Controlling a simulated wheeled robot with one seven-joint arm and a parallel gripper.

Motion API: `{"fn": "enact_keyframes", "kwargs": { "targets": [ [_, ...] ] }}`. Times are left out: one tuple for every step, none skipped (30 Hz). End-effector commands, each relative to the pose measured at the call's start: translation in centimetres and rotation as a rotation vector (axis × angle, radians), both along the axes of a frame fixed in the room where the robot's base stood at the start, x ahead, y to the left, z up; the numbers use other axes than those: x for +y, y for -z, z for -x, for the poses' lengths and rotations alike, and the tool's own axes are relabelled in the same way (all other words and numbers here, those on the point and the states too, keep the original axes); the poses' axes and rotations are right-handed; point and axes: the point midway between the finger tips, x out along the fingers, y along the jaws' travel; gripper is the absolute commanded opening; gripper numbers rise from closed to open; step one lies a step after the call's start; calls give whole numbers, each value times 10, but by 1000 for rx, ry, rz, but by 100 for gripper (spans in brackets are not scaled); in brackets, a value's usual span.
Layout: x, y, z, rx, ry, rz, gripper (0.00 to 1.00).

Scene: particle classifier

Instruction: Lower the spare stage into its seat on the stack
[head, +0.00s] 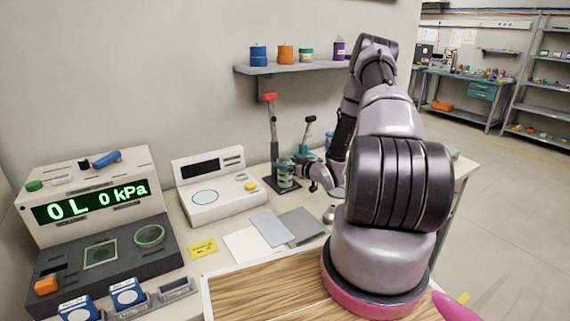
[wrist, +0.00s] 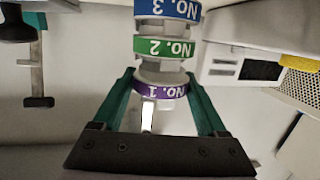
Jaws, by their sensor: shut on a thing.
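My gripper (wrist: 160,84) has green fingers on both sides of a stage with a purple band marked No. 1 (wrist: 161,91), and is shut on it. The lettering is upside down in the wrist view. Lined up beyond it are a green No. 2 stage (wrist: 166,47) and a blue No. 3 stage (wrist: 168,10), the latter cut by the picture's edge. White parts show between the bands; I cannot tell whether No. 1 is seated. In the head view my gripper (head: 290,165) is at the stack (head: 286,183), which stands on a dark stand; the bands are too small to read.
A white instrument (head: 216,187) stands left of the stack, and a control box reading 0 L, 0 kPa (head: 92,195) farther left. A post with a red top (head: 270,98) rises behind the stack. Above is a shelf (head: 300,67) with jars. Flat sheets (head: 268,228) lie in front.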

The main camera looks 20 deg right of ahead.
Motion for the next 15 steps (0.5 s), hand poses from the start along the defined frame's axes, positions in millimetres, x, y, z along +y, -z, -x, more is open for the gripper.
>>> {"fn": "enact_keyframes", "kwargs": {
  "targets": [
    [0, 0, 0, -1, 0, 0, 10],
    [0, 0, 0, -1, 0, 0, 10],
    [0, 1, 0, -1, 0, 0, 10],
    [0, 1, 0, -1, 0, 0, 10],
    [0, 2, 0, -1, 0, 0, 10],
    [0, 2, 0, -1, 0, 0, 10],
    [0, 2, 0, -1, 0, 0, 10],
    [0, 3, 0, -1, 0, 0, 10],
    [0, 3, 0, -1, 0, 0, 10],
    [0, 4, 0, -1, 0, 0, 10],
    [0, 4, 0, -1, 0, 0, 10],
    [0, 5, 0, -1, 0, 0, 10],
    [0, 5, 0, 0, -1, -1, 10],
    [0, 5, 0, 0, 0, -1, 10],
    [0, 6, 0, -1, 0, -1, 10]
  ]
}}
